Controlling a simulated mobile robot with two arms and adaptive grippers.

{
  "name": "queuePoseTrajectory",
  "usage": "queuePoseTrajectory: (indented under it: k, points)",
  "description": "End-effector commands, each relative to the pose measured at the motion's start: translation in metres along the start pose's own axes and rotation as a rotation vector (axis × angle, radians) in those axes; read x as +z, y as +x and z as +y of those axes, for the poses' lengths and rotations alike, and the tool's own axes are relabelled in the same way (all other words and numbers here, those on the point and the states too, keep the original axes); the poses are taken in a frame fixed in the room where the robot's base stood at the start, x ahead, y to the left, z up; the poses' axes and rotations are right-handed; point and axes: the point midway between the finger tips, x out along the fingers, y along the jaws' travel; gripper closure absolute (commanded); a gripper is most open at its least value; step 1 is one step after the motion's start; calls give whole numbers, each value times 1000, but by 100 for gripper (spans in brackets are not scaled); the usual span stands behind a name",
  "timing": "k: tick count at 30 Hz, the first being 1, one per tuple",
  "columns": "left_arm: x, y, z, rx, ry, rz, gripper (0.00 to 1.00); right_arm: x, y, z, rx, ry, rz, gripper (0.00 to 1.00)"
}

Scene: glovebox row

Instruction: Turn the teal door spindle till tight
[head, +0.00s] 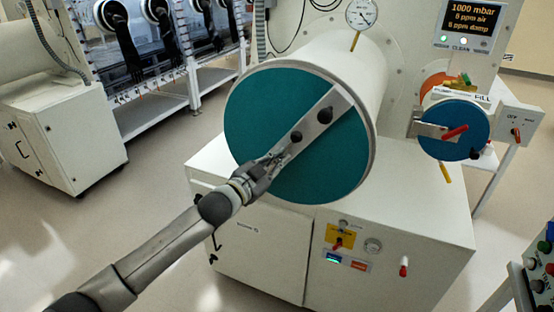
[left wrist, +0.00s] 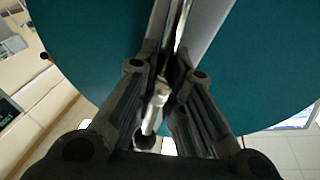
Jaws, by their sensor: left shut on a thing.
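The round teal door (head: 262,100) closes the front end of a large white cylinder. The dark spindle hub (head: 296,137) shows on the bar near the door's middle. My left gripper (head: 280,156) is at the bar just below the hub, shut on the spindle's handle. In the left wrist view a pale rod (left wrist: 156,102) lies between the two dark fingers, with the teal face (left wrist: 100,40) behind. The fingers hide part of the handle. My right gripper is in neither view.
A smaller blue door (head: 455,118) with a red handle (head: 454,133) is at the right. A white cabinet (head: 262,255) with small controls stands below the cylinder. A gauge (head: 362,14) is on top. Open floor lies at the left.

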Motion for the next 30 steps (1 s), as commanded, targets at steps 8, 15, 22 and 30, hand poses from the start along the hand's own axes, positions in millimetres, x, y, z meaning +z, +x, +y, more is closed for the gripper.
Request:
queuePoseTrajectory:
  k: [8,15,22,30]
  points:
    - [4,0,1,1,17,-9,100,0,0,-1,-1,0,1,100]
    - [3,0,0,0,16,-9,74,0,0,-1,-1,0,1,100]
    - [1,0,0,0,12,-4,67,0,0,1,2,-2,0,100]
    - [2,-8,0,0,10,-5,67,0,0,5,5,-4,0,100]
